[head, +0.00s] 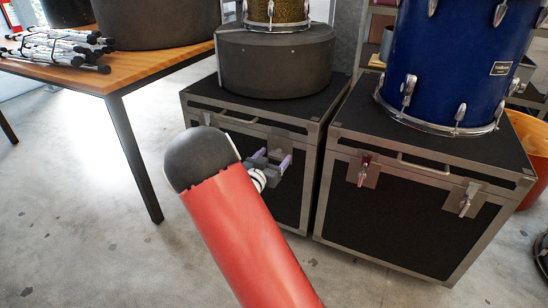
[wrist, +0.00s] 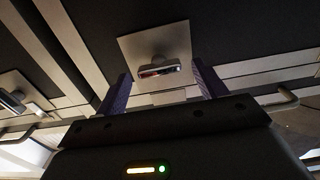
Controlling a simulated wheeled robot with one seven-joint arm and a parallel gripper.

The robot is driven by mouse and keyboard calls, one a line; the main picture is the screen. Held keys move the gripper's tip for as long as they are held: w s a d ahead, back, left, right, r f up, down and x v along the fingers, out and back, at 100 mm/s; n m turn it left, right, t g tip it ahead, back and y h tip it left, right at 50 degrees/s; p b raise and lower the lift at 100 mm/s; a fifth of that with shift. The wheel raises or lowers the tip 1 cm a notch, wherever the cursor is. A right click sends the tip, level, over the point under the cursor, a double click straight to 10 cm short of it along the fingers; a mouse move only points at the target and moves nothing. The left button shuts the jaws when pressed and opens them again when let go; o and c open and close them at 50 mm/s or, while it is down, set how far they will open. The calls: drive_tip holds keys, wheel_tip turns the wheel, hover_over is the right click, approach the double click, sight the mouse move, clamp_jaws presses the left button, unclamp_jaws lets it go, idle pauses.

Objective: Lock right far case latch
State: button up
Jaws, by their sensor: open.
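Two black cases with metal edges stand side by side, the left case (head: 297,190) and the right case (head: 380,205). My gripper (head: 272,157) is open at the front of the left case, near its upper right part. In the wrist view, a latch (wrist: 158,70) on a square metal plate shows between and beyond the two purple fingers of my gripper (wrist: 164,82). Its short lever lies across the plate. The fingers appear apart from it, and I cannot tell whether it is locked.
The right case has a left latch (head: 363,172), a right latch (head: 465,203) and a handle (head: 424,166). Another latch (wrist: 12,100) and a handle (wrist: 285,100) flank the gripper in the wrist view. A blue drum (head: 455,60) and a round dark case (head: 275,62) stand on top.

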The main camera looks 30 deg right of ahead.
drive_tip(key=shift+w+d, duration=0.35)
drive_tip(key=shift+d, duration=0.1)
drive_tip(key=shift+c, duration=0.3)
drive_tip(key=c, duration=0.9)
